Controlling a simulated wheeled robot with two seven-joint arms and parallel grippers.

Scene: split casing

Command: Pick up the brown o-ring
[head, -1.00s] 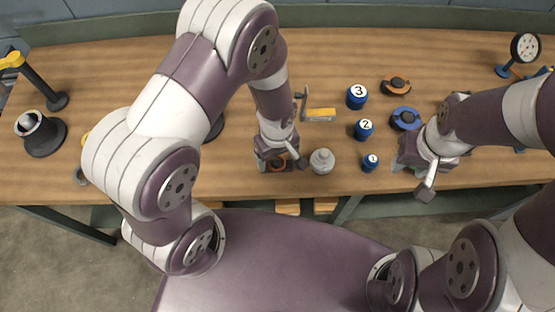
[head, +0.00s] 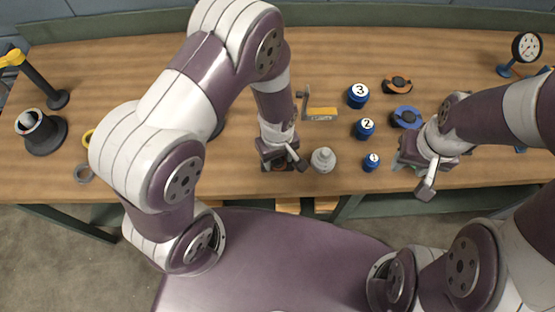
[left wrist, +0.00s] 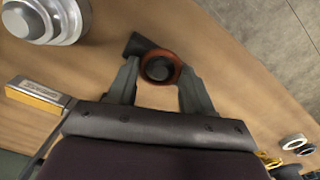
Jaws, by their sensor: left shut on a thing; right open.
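The brown o-ring (left wrist: 160,67) shows as a reddish-brown ring in the left wrist view, between the fingertips of my left gripper (left wrist: 160,74). A dark round part (left wrist: 157,68) fills its middle, and a dark arm sticks out to the upper left; I cannot tell how they join. My left gripper is shut on the ring. In the head view my left gripper (head: 278,164) is low at the table's front edge and mostly hides the ring. My right gripper (head: 408,165) is open over the table at the right, with nothing seen in it.
A grey stepped weight (head: 323,160) stands close right of my left gripper. Blue numbered cylinders (head: 365,129), a yellow-and-grey tool (head: 320,113), and orange (head: 397,85) and blue (head: 406,117) discs lie beyond. The back middle is clear.

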